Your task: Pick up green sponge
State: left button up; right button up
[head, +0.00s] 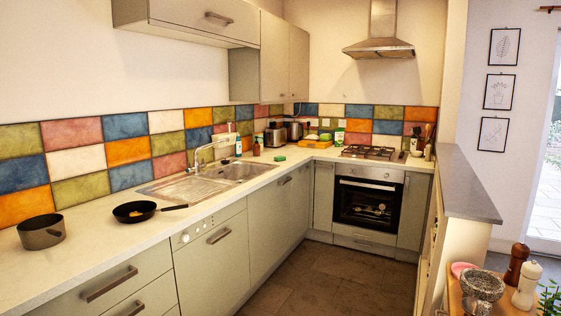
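A small green sponge (280,158) lies on the pale countertop, to the right of the metal sink, toward the far corner of the kitchen. It is small in the head view and nothing covers it. Neither of my grippers shows in the head view.
The pale counter (95,240) holds a pot (41,232), a black frying pan (134,211) and the sink (222,176) with its faucet. A toaster (275,136) stands behind the sponge. The tiled floor (318,277) is clear. A wooden table (498,308) is at right.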

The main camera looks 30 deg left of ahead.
aim_at(280, 158)
jog(key=u, duration=1.5)
jog(key=i, duration=0.25)
jog(key=i+z, duration=0.25)
jog(key=i, duration=0.3)
jog(key=i+j+z, duration=0.1)
jog(key=i+z, duration=0.2)
jog(key=i, duration=0.3)
jog(key=i+j+z, duration=0.25)
jog(key=i, duration=0.3)
jog(key=i+l+z, duration=0.3)
jog(key=i, duration=0.85)
jog(key=i+j+z, duration=0.15)
jog(key=i+z, duration=0.2)
jog(key=i, duration=2.35)
jog(key=i+l+u, duration=0.1)
jog(key=i+u, duration=0.2)
jog(key=i+l+u, duration=0.15)
jog(key=i+u, duration=0.2)
jog(key=i+l, duration=0.05)
jog(key=i, duration=0.05)
